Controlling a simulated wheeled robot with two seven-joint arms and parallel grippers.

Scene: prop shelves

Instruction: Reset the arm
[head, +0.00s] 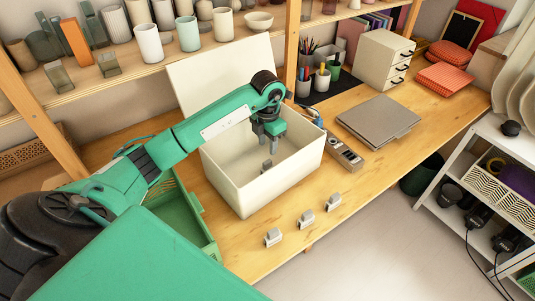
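My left arm comes in from the left, and my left gripper (275,146) hangs fingers-down over the open white box (245,200). Its two grey fingers look slightly apart with nothing between them. A small grey item (266,166) lies inside the box below the gripper, apart from it. Three similar small grey items stand in a row on the table in front of the box: one on the left (273,237), one in the middle (306,218) and one on the right (334,201). My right gripper is out of view.
The white box's lid (215,75) stands raised behind it. A green crate (207,239) sits left of the box, partly behind my arm. A grey folder (378,121), pen cups and a drawer unit (377,65) are to the right. A shelf with cups is above. The table's front right is clear.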

